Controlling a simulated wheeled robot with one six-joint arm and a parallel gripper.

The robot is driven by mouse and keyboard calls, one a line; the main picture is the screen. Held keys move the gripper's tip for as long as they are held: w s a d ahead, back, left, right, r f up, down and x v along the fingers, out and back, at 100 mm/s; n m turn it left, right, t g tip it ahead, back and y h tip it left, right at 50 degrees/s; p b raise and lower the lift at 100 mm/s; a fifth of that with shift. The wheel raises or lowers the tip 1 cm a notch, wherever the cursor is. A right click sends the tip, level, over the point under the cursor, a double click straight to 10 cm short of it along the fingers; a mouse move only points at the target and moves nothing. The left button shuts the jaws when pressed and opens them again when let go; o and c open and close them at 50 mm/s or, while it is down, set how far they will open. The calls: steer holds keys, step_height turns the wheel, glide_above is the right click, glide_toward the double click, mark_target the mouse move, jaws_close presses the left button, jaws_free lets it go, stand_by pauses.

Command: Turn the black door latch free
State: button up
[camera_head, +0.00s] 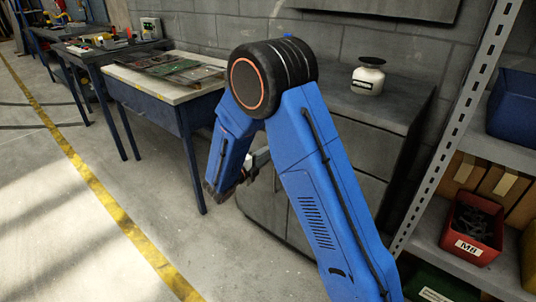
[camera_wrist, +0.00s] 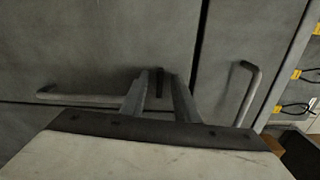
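The black door latch (camera_wrist: 159,84) shows in the wrist view as a small dark upright piece on the grey cabinet front (camera_wrist: 80,45). My gripper (camera_wrist: 160,88) reaches toward the cabinet, with one finger on each side of the latch. The fingers stand apart and narrow gaps seem to show beside the latch; I see no clear contact. In the head view my gripper (camera_head: 258,158) is partly hidden behind my blue arm, in front of the grey cabinet (camera_head: 268,208). The latch is hidden there.
In the wrist view a bar handle (camera_wrist: 75,98) lies left of my fingers and an upright one (camera_wrist: 246,95) right. In the head view a white jar (camera_head: 368,78) stands on the cabinet, shelving (camera_head: 470,110) rises right, and a workbench (camera_head: 152,92) stands left. Floor is clear front left.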

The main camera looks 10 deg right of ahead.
steer(key=v, duration=1.7)
steer(key=o, duration=0.7)
steer(key=w+d+m, duration=0.3)
steer(key=d+m, duration=0.1)
steer(key=m, duration=0.1)
steer(key=w+d+m, duration=0.3)
steer(key=d+m, duration=0.2)
steer(key=m, duration=0.1)
steer(key=w+d+m, duration=0.3)
steer(key=d+m, duration=0.2)
steer(key=m, duration=0.1)
steer(key=shift+w+d+r, duration=0.15)
steer(key=shift+w+r, duration=0.1)
steer(key=shift+w, duration=0.15)
steer(key=c, duration=1)
